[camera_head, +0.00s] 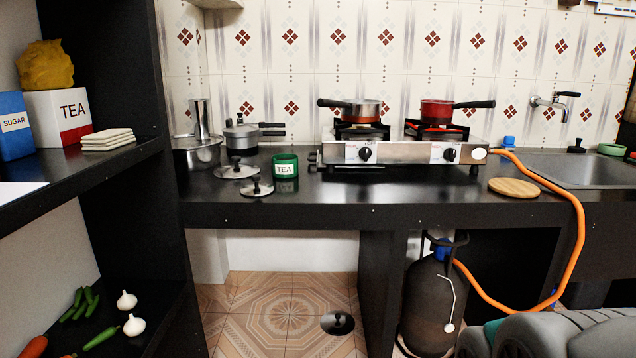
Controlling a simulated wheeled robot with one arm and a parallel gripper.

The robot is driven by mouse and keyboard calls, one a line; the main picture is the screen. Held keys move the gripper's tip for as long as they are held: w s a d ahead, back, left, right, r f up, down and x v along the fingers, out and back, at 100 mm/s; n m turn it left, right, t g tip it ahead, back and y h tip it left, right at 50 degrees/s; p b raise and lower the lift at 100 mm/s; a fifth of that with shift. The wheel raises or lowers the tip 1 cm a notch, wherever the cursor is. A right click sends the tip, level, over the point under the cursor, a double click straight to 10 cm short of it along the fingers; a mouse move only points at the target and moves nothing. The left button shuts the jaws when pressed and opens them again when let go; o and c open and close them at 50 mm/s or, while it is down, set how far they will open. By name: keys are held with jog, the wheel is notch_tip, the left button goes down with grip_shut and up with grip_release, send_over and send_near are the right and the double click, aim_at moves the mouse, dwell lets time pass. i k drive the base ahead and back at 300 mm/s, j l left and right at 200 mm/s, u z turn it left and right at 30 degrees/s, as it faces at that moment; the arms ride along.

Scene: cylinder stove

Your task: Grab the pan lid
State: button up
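Two round metal pan lids with dark knobs lie on the black counter, left of the green tea tin: one further back (237,171) and one nearer the front edge (257,189). A third, darker lid (337,323) with a knob lies on the tiled floor below the counter. I cannot tell which one is the pan lid of the task. Grey rounded links of my arm show at the bottom right. My gripper is not in view, and none of the lids is touched by anything of mine that shows.
A stove (400,152) carries two pans (360,111), (437,112). A green tea tin (286,166), pots (240,137) and a wooden board (514,188) stand on the counter. A gas cylinder (430,300) with an orange hose (577,220) stands below. Shelves (120,165) border the left.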

aim_at(237, 170)
jog(key=i+u, duration=0.1)
jog(key=u, duration=0.35)
jog(key=i+l+u, duration=0.1)
jog(key=u, duration=0.4)
